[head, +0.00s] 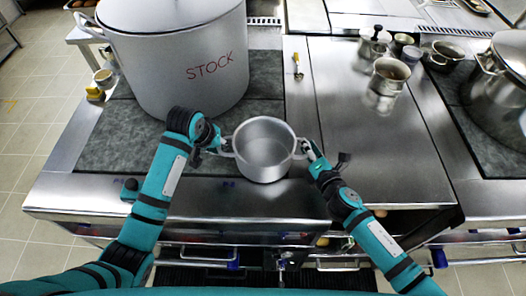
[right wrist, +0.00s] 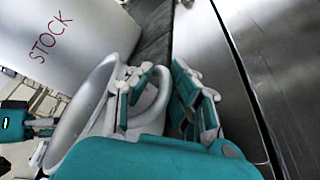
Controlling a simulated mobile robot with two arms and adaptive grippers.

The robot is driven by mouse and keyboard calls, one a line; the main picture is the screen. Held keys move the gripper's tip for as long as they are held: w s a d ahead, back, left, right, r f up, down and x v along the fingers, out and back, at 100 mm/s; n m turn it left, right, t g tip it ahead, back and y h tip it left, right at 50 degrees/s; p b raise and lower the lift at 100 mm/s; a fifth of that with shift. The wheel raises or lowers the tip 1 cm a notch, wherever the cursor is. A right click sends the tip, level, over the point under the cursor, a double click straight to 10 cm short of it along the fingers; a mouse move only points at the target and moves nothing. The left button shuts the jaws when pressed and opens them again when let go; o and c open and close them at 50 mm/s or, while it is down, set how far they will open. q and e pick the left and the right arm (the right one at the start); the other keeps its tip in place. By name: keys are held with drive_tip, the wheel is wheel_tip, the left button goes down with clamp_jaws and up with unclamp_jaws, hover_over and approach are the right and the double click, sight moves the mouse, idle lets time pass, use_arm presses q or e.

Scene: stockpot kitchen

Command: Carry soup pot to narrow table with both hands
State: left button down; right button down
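The soup pot (head: 264,152) is a small, open, empty grey pot with two side handles. It stands upright on the front of the stove, right of the large stockpot. My left gripper (head: 223,147) is at its left handle; whether its fingers are closed is too small to tell. My right gripper (head: 308,150) is at the right handle. In the right wrist view my right gripper (right wrist: 163,92) shows its fingers apart, with the pot's handle between or just beside them. The pot's rim (right wrist: 78,112) shows left of the fingers. I cannot identify the narrow table for sure.
A large pot marked STOCK (head: 185,62) stands close behind and left of the soup pot. A steel counter (head: 365,135) to the right is mostly clear, with a metal canister (head: 386,82) at its back. Another big pot (head: 500,85) stands far right. Tiled floor (head: 32,105) lies left.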

use_arm(q)
drive_tip(key=shift+d, duration=0.35)
use_arm(e)
drive_tip(key=shift+a, duration=0.2)
use_arm(q)
drive_tip(key=shift+r, duration=0.25)
use_arm(e)
drive_tip(key=shift+r, duration=0.2)
